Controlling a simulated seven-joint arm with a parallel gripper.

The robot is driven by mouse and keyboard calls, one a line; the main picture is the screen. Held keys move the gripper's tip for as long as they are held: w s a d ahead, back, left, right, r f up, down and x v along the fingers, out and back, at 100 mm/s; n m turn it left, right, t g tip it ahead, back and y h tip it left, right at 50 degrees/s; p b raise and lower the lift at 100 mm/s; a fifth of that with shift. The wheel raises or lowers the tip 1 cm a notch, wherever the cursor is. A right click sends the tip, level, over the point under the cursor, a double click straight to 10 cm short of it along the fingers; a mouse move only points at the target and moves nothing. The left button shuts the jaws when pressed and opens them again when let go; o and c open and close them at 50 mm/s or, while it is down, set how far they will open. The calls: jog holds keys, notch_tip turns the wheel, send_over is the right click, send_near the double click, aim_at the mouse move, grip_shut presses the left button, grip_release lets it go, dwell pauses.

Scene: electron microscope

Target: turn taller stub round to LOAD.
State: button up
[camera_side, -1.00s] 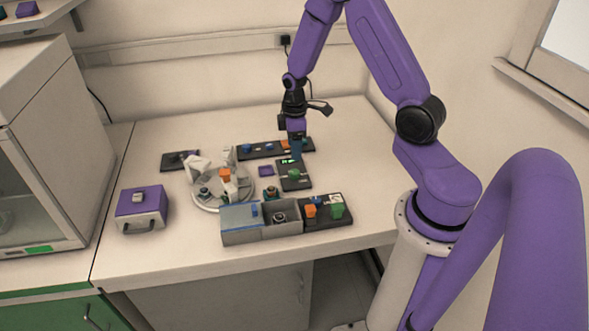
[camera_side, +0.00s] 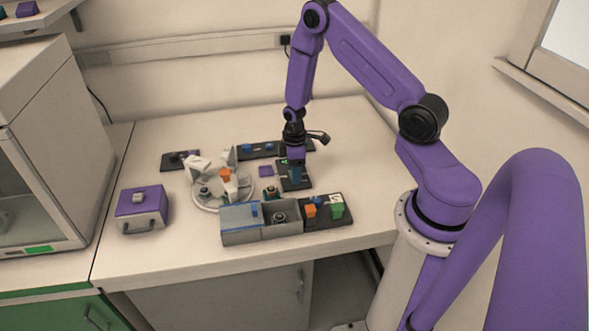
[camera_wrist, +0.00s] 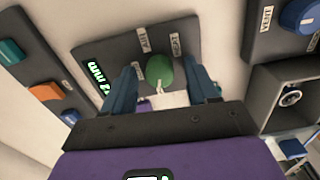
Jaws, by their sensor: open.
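In the wrist view the open blue fingers (camera_wrist: 162,88) stand on either side of a round green knob (camera_wrist: 160,70); contact cannot be told. That panel (camera_wrist: 190,35) has small white labels and a lit green readout ending in "mm". The round pale carousel (camera_side: 208,207) stands left of my gripper, with an orange piece (camera_side: 225,175) and small upright parts on it. Which stub is taller, and where LOAD is, I cannot make out.
A grey open box (camera_side: 282,232) holds a round dark part. A dark panel (camera_side: 340,221) with orange and green controls adjoins it. A purple box (camera_side: 139,222) stands at left. Another panel with a blue knob (camera_wrist: 300,15) is at the wrist view's upper right.

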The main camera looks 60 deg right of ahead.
jog(key=shift+c, duration=0.3)
jog(key=c, duration=1)
jog(key=shift+m, duration=0.4)
jog(key=m, duration=0.2)
jog(key=shift+m, duration=0.4)
jog(key=m, duration=0.3)
jog(key=shift+m, duration=0.3)
jog(key=m, duration=0.6)
jog(key=shift+m, duration=0.4)
